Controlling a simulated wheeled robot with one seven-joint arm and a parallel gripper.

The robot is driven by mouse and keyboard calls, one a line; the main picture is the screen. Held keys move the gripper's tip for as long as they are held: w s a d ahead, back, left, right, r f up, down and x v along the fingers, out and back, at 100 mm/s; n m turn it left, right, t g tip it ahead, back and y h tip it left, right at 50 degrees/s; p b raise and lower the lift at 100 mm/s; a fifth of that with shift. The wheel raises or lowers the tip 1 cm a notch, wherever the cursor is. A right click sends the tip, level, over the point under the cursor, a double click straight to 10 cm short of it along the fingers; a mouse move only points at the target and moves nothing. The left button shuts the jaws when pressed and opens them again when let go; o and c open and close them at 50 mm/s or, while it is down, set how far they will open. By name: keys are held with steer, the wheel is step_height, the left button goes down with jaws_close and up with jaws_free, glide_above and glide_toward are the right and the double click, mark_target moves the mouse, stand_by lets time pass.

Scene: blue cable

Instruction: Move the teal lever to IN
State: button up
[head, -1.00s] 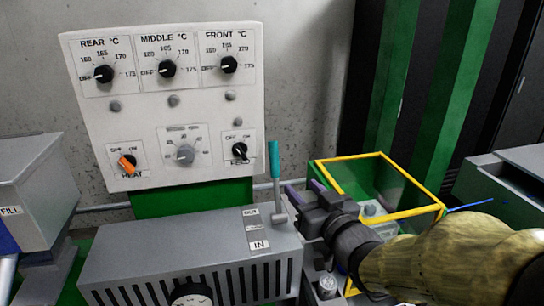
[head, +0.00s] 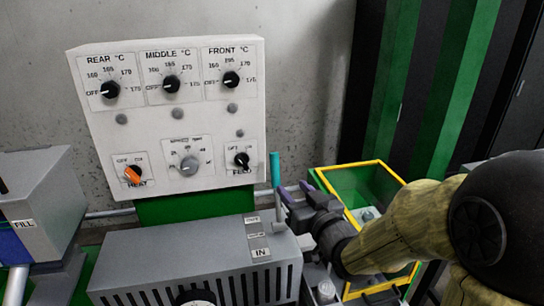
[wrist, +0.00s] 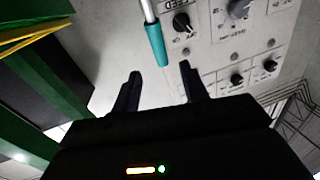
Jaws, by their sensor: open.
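The lever has a teal handle (head: 275,168) and a grey shaft, and stands near upright at the right end of the grey slotted box. Its foot is beside the label strip, nearer the OUT label (head: 252,219) than the IN label (head: 261,253). My gripper (head: 291,190) is open, just right of the lever in the head view. In the wrist view the teal handle (wrist: 157,45) points toward my open gripper (wrist: 160,70), its end near the gap between the fingertips. I see no contact.
The white control panel (head: 177,120) with several knobs stands behind the lever. A yellow-framed green box (head: 362,178) is right of my gripper. The grey slotted box (head: 180,256) fills the front below the lever. A grey FILL unit (head: 45,190) stands at left.

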mark_target(276, 171)
steer(key=shift+w+a+r+p, duration=0.15)
steer(key=shift+w+p, duration=0.15)
steer(key=shift+p, duration=1.2)
steer(key=shift+w+a+f+p, duration=0.1)
steer(key=shift+w+p, duration=0.2)
steer(key=shift+p, duration=1.15)
steer(key=shift+p, duration=0.85)
steer(key=shift+h, duration=0.3)
steer(key=p+x, duration=0.3)
steer(key=x, duration=0.7)
steer(key=shift+w+a+r, duration=0.1)
steer(key=shift+w+a, duration=0.15)
steer(key=shift+w, duration=0.05)
steer(key=shift+w+a+p, duration=0.3)
steer(key=shift+w, duration=0.1)
steer(key=shift+s, duration=0.1)
steer(key=shift+d, duration=0.1)
jaws_close()
